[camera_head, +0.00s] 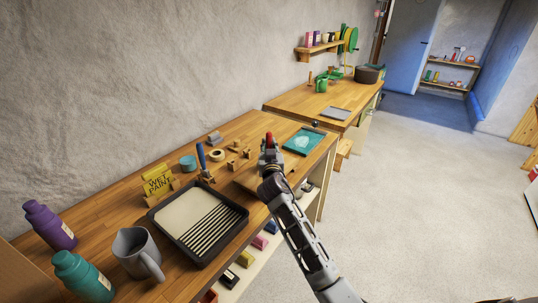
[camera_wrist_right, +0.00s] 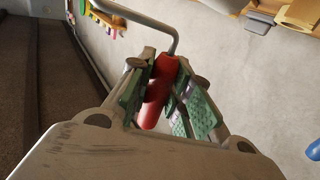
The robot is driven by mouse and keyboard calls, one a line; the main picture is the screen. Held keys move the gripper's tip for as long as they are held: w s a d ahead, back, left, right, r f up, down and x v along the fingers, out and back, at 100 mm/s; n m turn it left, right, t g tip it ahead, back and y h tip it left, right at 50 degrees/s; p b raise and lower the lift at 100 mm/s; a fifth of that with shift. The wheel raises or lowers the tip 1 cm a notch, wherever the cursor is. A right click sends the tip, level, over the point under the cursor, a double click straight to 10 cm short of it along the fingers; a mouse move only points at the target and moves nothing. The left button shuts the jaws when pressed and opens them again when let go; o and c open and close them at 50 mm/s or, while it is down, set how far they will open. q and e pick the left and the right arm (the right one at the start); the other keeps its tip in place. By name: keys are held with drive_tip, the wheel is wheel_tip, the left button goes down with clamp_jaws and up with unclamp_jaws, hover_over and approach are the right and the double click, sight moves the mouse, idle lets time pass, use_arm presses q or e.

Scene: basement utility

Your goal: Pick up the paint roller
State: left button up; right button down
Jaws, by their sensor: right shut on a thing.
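The paint roller has a red handle (camera_wrist_right: 160,92) and a bent grey metal rod (camera_wrist_right: 172,40). My right gripper (camera_wrist_right: 162,75) is shut on the red handle, its green-padded fingers on either side of it. In the head view the right gripper (camera_head: 268,150) is over the right part of the wooden workbench, with a small red bit of the handle (camera_head: 269,137) showing at its tip. The rest of the roller is hidden behind the gripper there. Whether any part touches the bench is unclear. My left gripper is not in view.
A black paint tray (camera_head: 200,261), grey pitcher (camera_head: 134,254), teal bottle (camera_head: 82,275), purple bottle (camera_head: 48,225) and yellow wet-paint sign (camera_head: 158,182) stand on the workbench (camera_head: 118,196). A teal-and-white panel (camera_head: 303,141) lies at its right end. Open floor lies right.

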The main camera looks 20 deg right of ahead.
drive_tip(key=shift+r, duration=0.6)
wheel_tip(320, 180, up, 8)
drive_tip(key=shift+f, duration=0.1)
drive_tip(key=shift+r, duration=0.45)
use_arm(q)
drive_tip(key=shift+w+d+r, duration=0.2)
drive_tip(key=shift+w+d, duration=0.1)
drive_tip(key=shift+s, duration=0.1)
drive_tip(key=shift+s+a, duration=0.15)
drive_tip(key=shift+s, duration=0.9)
